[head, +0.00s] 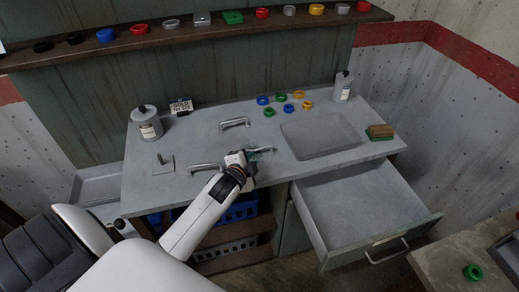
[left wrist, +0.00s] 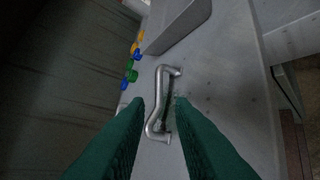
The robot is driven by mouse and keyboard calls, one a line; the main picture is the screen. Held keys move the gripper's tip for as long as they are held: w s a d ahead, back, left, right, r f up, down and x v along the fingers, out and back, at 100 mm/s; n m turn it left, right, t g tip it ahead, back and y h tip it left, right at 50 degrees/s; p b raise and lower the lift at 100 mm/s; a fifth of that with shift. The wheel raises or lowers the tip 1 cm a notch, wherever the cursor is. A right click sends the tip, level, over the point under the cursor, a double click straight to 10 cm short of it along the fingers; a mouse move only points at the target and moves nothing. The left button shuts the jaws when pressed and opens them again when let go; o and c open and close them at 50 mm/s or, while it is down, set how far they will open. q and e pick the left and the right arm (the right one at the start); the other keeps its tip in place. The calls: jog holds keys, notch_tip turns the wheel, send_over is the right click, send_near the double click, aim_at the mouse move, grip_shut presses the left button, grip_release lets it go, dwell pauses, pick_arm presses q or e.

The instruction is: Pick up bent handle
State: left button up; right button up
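A silvery metal handle lies on the grey worktop beside my left gripper (head: 252,160); in the left wrist view this handle (left wrist: 160,100) looks bent, with its two ends turned different ways. In the head view only part of it (head: 262,150) shows past my gripper. In the left wrist view my green fingers (left wrist: 160,115) are spread apart, with the handle ahead between them and no visible grip on it. Two more metal handles lie on the worktop, one farther back (head: 235,123) and one to the left (head: 206,167). My right gripper is not in view.
The worktop (head: 195,140) carries a grey slab (head: 320,133), several coloured rings, two bottles, a brush-like block (head: 380,132) and a small plate with an upright peg (head: 163,162). A drawer (head: 365,205) stands open at the front right. A shelf of coloured pieces runs behind.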

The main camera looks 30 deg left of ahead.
aim_at(263, 148)
pick_arm(q)
jog(key=x, duration=0.4)
jog(key=shift+w+f, duration=0.15)
jog(key=shift+w, duration=0.1)
jog(key=shift+w+a+p, duration=0.1)
jog(key=shift+w+p, duration=0.3)
jog(key=shift+w, duration=0.05)
jog(key=shift+p+x, duration=0.3)
jog(key=shift+x, duration=2)
jog(key=shift+s, duration=0.1)
jog(key=shift+c, duration=0.2)
grip_shut()
